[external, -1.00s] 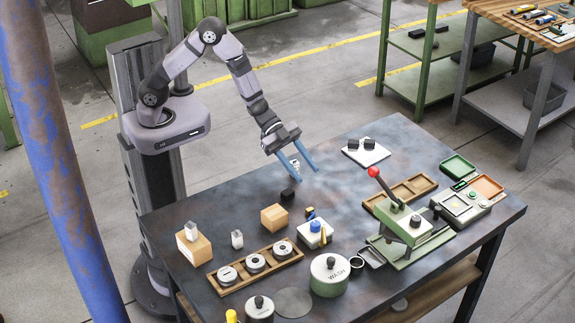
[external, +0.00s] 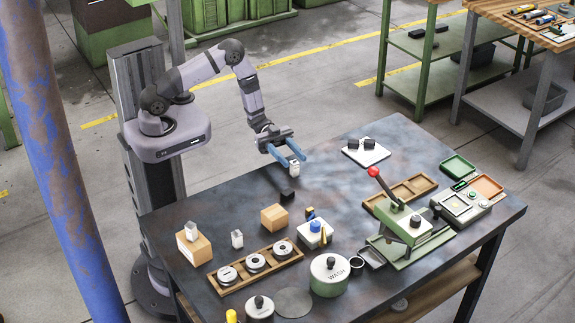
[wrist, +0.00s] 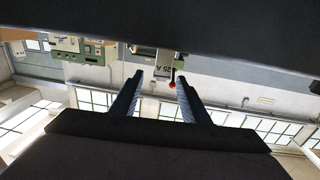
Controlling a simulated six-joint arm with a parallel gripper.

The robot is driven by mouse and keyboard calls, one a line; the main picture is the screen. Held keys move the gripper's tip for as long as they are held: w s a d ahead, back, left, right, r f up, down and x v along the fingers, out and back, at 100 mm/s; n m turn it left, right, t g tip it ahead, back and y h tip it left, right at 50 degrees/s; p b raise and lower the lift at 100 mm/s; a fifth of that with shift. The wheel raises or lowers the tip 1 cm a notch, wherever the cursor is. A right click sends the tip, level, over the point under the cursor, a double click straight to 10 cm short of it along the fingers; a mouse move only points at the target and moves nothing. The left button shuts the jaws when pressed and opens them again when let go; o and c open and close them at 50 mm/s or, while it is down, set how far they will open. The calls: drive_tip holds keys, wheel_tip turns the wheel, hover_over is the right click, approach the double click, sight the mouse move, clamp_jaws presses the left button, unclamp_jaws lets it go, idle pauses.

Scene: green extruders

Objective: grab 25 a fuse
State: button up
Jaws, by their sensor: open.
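A small pale fuse (external: 294,167) stands near the table's far left edge in the external view. In the wrist view the fuse (wrist: 165,62) appears upside down with a "25 A" label. My gripper (external: 298,164) is open, with its two blue fingers pointing at the fuse. In the wrist view the fuse shows between and just beyond the fingertips of my gripper (wrist: 159,79). I cannot tell whether either finger touches it. Two similar pale pieces are in the external view: one on a wooden block (external: 190,231), one on the table (external: 237,239).
A black block (external: 287,196) sits close in front of the fuse. A wooden block (external: 274,217), a tray of round discs (external: 226,290) and a green press with a red-knobbed lever (external: 399,224) stand further forward. A white plate (external: 366,156) lies to the right.

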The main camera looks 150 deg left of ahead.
drive_tip(key=shift+w+d+f+p, duration=0.1)
drive_tip(key=shift+w+p, duration=0.25)
drive_tip(key=shift+w, duration=1.15)
drive_tip(key=shift+w+d+p, duration=0.1)
drive_tip(key=shift+w+p, duration=0.25)
drive_tip(key=shift+w, duration=1.1)
drive_tip(key=shift+c, duration=0.7)
clamp_jaws()
